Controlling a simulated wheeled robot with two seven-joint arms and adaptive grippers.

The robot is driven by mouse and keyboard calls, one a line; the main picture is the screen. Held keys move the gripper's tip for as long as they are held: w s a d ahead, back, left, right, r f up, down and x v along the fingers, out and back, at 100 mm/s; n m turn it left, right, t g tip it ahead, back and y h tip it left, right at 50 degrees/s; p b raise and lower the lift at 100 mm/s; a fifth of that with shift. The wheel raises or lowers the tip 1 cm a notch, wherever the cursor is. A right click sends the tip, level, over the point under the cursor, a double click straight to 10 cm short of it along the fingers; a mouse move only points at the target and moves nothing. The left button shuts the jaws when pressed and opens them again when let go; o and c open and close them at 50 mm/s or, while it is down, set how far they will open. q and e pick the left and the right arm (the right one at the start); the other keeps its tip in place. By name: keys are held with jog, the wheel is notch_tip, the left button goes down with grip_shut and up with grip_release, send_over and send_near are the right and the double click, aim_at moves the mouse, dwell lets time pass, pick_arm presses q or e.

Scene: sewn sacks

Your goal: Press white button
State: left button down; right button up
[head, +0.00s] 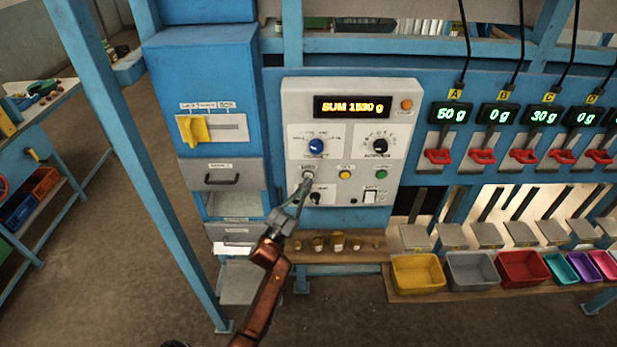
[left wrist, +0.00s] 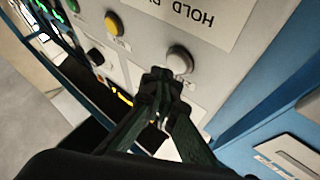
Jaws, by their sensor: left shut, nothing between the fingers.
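The white button (left wrist: 180,60) is a round, pale knob on the light grey control panel (head: 290,110). In the left wrist view it stands just beyond my fingertips. In the head view it is at the panel's lower left, largely covered by the gripper tip. My left gripper (head: 304,184) is shut and empty, its fingers pointing up at the button. It also shows in the left wrist view (left wrist: 160,76). The tips are very close to the button; I cannot tell whether they touch it. My right gripper is not in view.
A yellow button (head: 345,174) and a green button (head: 381,174) sit right of the white one. A black knob (head: 316,198) is just below. Small brass weights (head: 337,241) stand on a wooden shelf underneath. Red levers (head: 438,156) and coloured bins (head: 417,273) are to the right.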

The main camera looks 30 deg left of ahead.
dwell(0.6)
pick_arm(q)
jog(key=shift+w+a, duration=0.1)
jog(key=shift+w, duration=0.05)
jog(key=shift+w+a, duration=0.15)
jog(key=shift+w, duration=0.05)
jog(key=shift+w, duration=0.1)
dwell(0.5)
jog(key=shift+w+a, duration=0.15)
jog(key=shift+w, duration=0.1)
dwell(0.4)
dwell(0.4)
jog(key=shift+s+d, duration=0.4)
jog(key=shift+s, duration=0.3)
